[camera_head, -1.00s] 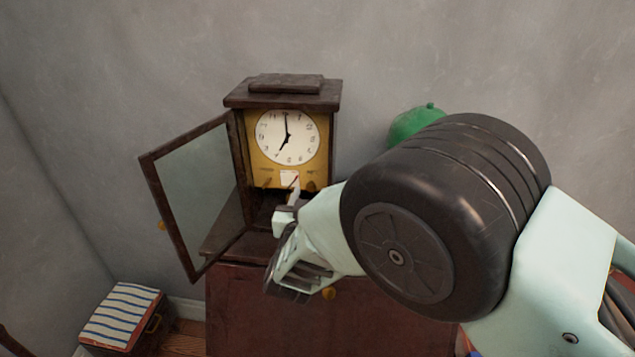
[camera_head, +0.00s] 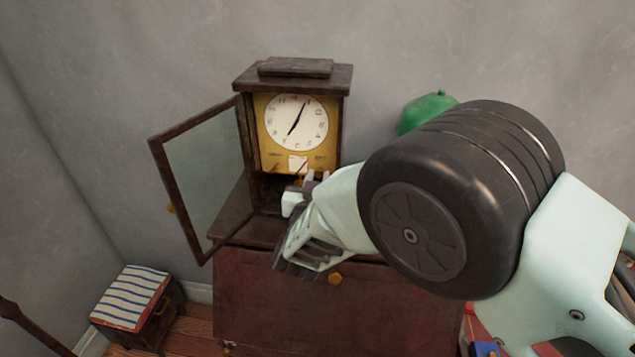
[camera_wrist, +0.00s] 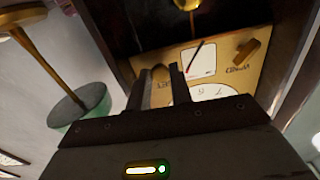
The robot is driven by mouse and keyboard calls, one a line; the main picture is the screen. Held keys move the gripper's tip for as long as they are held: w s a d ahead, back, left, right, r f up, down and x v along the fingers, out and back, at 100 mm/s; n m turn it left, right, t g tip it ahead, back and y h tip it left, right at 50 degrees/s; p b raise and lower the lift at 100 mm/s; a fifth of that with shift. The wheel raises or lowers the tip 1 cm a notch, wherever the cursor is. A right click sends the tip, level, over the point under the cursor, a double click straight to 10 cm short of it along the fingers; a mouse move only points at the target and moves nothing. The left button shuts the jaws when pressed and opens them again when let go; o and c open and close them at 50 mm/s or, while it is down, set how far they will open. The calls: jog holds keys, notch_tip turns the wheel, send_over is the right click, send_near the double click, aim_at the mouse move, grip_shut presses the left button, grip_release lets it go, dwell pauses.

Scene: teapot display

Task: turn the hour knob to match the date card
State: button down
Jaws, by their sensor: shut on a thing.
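The wooden clock (camera_head: 344,100) stands on a reddish-brown cabinet (camera_head: 290,300). On its white dial (camera_head: 280,125), the short hand points to the lower left and the long hand up and slightly right. The white date card (camera_head: 298,163) sits below the dial; in the wrist view the card (camera_wrist: 200,60) shows a red-tipped dark pointer, but its writing is unreadable. My gripper (camera_head: 308,180) is at the clock front. In the upside-down wrist view my gripper (camera_wrist: 162,75) is shut on a brass knob (camera_wrist: 160,71). Its label is partly hidden. The other knob (camera_wrist: 245,52) is free.
The clock's glass door (camera_head: 205,180) hangs open on the left. A green rounded object (camera_head: 425,110) is behind my arm on the right. A striped stool (camera_head: 133,298) stands on the floor at the lower left. Bare grey wall is behind.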

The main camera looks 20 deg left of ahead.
jog(key=m+b, duration=0.2)
jog(key=b, duration=0.2)
jog(key=f+m+b, duration=0.1)
jog(key=m+b, duration=0.1)
jog(key=b, duration=0.3)
jog(key=m+b, duration=0.6)
jog(key=b, duration=0.3)
jog(key=m+b, duration=0.6)
jog(key=b, duration=0.4)
jog(key=m+b, duration=0.6)
jog(key=b, duration=0.4)
jog(key=shift+r, duration=0.35)
jog(key=shift+r+m+b, duration=0.1)
jog(key=shift+m+b, duration=0.6)
jog(key=shift+b, duration=0.1)
jog(key=shift+r, duration=0.1)
